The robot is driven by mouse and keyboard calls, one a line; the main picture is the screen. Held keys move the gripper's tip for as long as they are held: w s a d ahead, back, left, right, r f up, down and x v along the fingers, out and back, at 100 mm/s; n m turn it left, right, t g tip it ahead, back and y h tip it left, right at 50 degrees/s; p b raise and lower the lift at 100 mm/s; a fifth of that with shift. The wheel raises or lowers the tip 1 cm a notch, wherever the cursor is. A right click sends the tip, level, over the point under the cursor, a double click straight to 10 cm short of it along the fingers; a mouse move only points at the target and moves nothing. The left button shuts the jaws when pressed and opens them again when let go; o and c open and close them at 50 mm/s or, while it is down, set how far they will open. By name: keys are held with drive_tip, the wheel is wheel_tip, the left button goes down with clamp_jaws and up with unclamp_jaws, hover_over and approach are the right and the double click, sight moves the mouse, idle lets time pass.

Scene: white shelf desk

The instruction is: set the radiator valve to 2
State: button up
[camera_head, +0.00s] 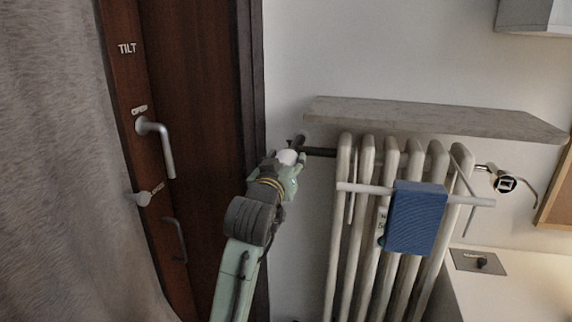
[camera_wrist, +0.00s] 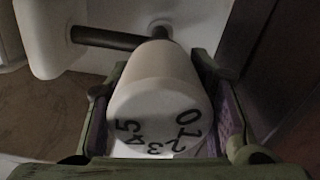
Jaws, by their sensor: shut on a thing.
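The white radiator valve knob (camera_head: 287,156) sits at the left end of a dark pipe beside the radiator (camera_head: 345,220). In the wrist view the knob (camera_wrist: 160,95) fills the middle, with the numbers 0 to 5 around its near end. The 3 and 2 are at the bottom, the 0 at the right and the 5 at the left. My gripper (camera_head: 290,170) is shut on the knob; in the wrist view the gripper (camera_wrist: 162,125) has one finger on each side of it. Any pointer mark on the valve is hidden or too dark to tell.
A brown door (camera_head: 195,120) with handles is left of my arm, and a grey curtain (camera_head: 50,170) farther left. A stone shelf (camera_head: 430,116) juts out above the radiator. A blue towel (camera_head: 416,220) hangs on a white rail at the radiator's front.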

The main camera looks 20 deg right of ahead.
drive_tip(key=m+b, duration=0.1)
drive_tip(key=m, duration=0.3)
drive_tip(key=shift+d+f+m, duration=0.1)
drive_tip(key=shift+m, duration=0.2)
drive_tip(key=shift+m+b, duration=0.8)
drive_tip(key=shift+m, duration=1.1)
drive_tip(key=o, duration=1.1)
drive_tip(key=shift+o, duration=0.2)
drive_tip(key=v, duration=1.2)
